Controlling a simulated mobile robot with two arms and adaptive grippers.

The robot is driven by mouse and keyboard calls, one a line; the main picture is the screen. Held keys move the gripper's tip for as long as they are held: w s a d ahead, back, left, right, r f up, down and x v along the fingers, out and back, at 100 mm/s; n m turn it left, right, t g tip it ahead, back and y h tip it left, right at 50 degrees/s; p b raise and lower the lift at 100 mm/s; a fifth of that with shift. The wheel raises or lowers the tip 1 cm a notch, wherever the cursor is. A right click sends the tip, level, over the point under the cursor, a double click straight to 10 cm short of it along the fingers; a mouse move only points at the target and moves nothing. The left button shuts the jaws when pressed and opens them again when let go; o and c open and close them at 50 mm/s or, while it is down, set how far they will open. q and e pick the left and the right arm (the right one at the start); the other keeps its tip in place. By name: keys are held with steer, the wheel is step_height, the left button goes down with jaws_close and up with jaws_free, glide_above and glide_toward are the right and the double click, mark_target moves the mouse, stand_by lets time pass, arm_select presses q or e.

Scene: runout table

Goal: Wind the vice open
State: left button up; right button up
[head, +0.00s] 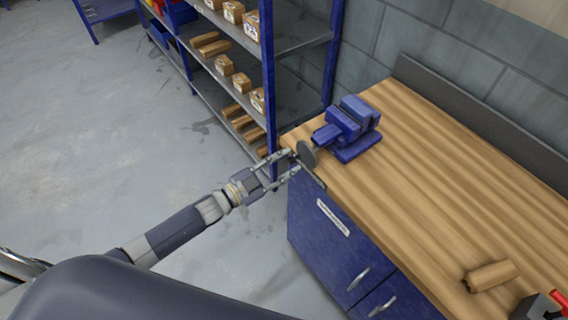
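The blue vice (346,126) sits on the wooden workbench near its left corner, with its screw end facing left. A dark grey round part (306,154) is at the vice's front, by the bench edge, with a thin dark bar running down to the right from near it. My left gripper (294,163) reaches in from the lower left, its fingers apart and its tips right beside the round part. I cannot tell whether the tips touch it. No held object shows between the fingers.
The wooden bench top (430,160) is mostly clear. A wooden block (491,276) and a dark tool with a red part (558,300) lie lower right. Blue shelving (268,80) with small boxes stands close behind my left gripper. Blue drawers (335,235) are under the bench.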

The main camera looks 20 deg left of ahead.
arm_select(q)
steer(key=m+b, duration=1.1)
steer(key=m, duration=1.4)
steer(key=shift+b, duration=0.35)
